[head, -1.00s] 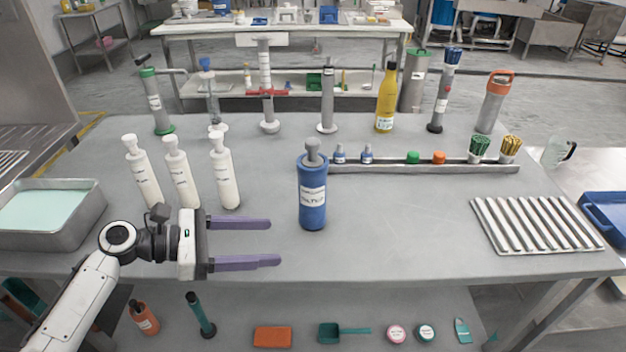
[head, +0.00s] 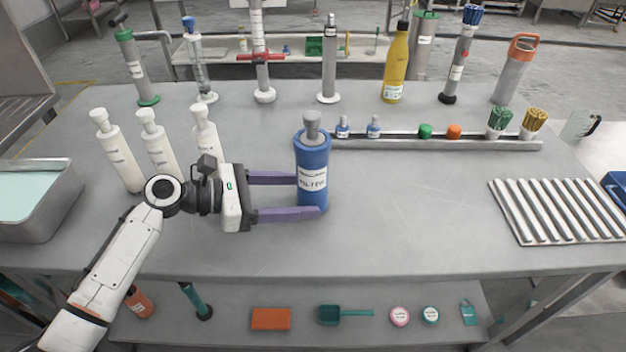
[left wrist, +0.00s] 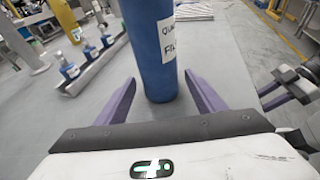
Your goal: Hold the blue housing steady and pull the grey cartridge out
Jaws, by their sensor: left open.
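The blue housing (head: 313,185) stands upright on the grey table, with a white label on its side. The grey cartridge (head: 312,127) sits in its top, with its knob and neck showing. My left gripper (head: 312,196) is open, one purple finger on each side of the housing's lower part. In the left wrist view the blue housing (left wrist: 154,50) stands between the spread fingers, with a visible gap on each side. The cartridge is out of that view.
Several white bottles (head: 160,145) stand left, close behind my left arm. A metal rail (head: 440,144) with small items runs behind and right of the housing. A ridged rack (head: 555,212) lies at the right. The table front right of the housing is clear.

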